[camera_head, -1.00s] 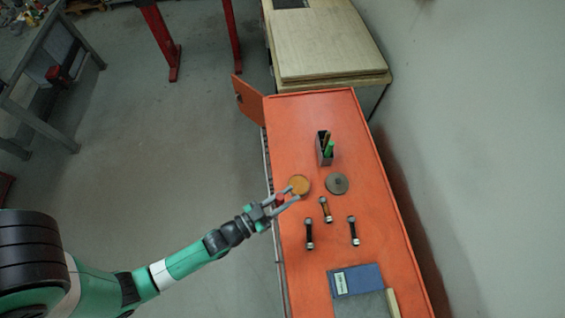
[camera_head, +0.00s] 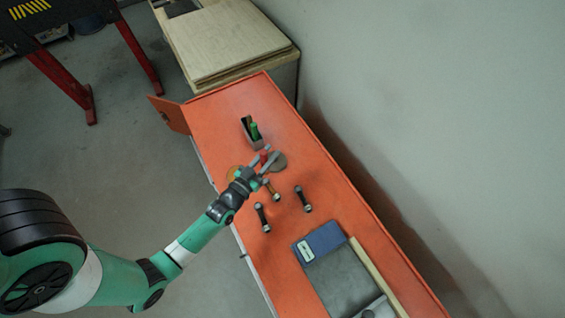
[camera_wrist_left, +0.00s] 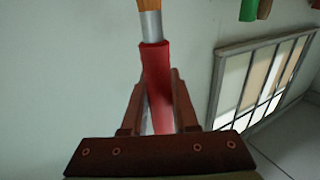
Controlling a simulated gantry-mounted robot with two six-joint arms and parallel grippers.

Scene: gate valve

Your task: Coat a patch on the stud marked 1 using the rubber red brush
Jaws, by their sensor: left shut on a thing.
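My left gripper (camera_head: 269,160) is shut on the red brush (camera_head: 264,157), over or beside the grey round disc (camera_head: 277,163). In the left wrist view the brush's red handle (camera_wrist_left: 157,85) stands between the fingers, with a silver ferrule and an orange-brown part above, cut off by the frame's top. Three studs lie on the orange bench: a dark one (camera_head: 262,217), another dark one (camera_head: 303,199) and an orange-brown one (camera_head: 272,191). Their markings are too small to read. My right gripper is not in view.
A grey holder (camera_head: 251,137) with a green-handled item (camera_head: 254,130) stands farther back. A blue book (camera_head: 320,242) and a grey slab (camera_head: 350,276) lie at the front. The wall runs along the right.

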